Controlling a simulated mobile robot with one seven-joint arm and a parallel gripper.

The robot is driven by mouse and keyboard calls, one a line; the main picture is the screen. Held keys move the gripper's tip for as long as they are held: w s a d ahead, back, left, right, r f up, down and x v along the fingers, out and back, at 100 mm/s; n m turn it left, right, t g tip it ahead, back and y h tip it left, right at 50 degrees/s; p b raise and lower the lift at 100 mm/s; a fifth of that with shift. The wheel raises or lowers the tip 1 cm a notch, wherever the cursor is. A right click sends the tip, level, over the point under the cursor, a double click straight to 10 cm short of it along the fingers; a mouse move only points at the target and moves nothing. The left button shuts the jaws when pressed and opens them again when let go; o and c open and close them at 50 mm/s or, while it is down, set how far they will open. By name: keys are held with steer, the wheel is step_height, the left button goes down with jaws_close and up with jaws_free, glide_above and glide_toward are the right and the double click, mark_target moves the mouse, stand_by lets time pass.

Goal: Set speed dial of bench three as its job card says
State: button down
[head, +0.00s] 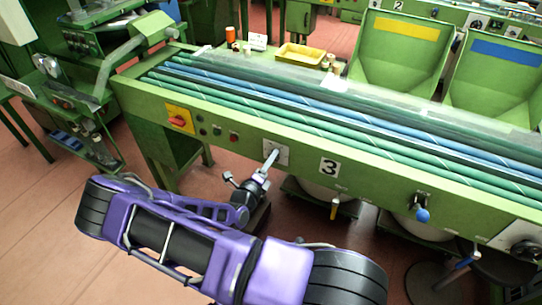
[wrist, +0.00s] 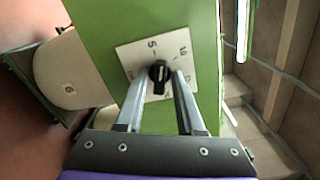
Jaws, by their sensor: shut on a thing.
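The speed dial of bench three is a black knob (wrist: 158,66) on a square white plate (wrist: 128,52) with printed numbers. A 5 reads clearly there; the other marks are partly hidden or hard to read. In the head view the dial plate (head: 284,155) sits on the green front panel, left of the "3" label (head: 329,167). My gripper (wrist: 159,78) is shut on the knob, one finger on each side; it also shows in the head view (head: 271,162). The knob's pointer is too small to read surely. A small white card (head: 257,41) stands on the bench top, its writing illegible.
A red switch on a yellow plate (head: 179,120) and small buttons (head: 218,131) lie left of the dial. A blue-ended lever (head: 422,214) and a yellow-handled valve (head: 334,210) are to the right. Green and blue rollers run along the bench top.

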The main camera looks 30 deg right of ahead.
steer(key=shift+n+p, duration=0.5)
steer(key=shift+n, duration=1.4)
steer(key=c, duration=0.8)
jaws_free()
steer(key=shift+c, duration=0.2)
steer(key=v, duration=1.7)
steer(key=shift+s, duration=0.2)
steer(key=shift+a, duration=0.2)
